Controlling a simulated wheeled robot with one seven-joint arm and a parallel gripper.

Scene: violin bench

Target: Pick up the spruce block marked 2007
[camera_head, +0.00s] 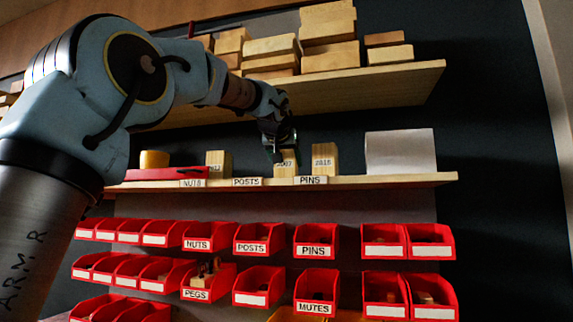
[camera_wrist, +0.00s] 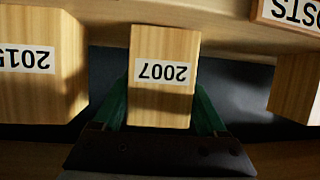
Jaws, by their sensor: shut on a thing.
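The spruce block marked 2007 (camera_head: 286,169) is on the middle shelf in the head view, its label partly covered by my gripper. In the wrist view the block (camera_wrist: 163,108) is upside down in the picture, with its 2007 label facing the camera. My gripper (camera_head: 279,152) is at the block from above. In the wrist view its green fingers (camera_wrist: 160,112) are shut on the block's two sides. I cannot tell whether the block's base touches the shelf.
A similar block marked 2015 (camera_head: 325,160) stands close on the right. Another block (camera_head: 218,162) stands further left on the shelf (camera_head: 400,181). A white box (camera_head: 400,152) is at the right. An upper shelf (camera_head: 400,85) with stacked wood overhangs; red bins (camera_head: 316,240) hang below.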

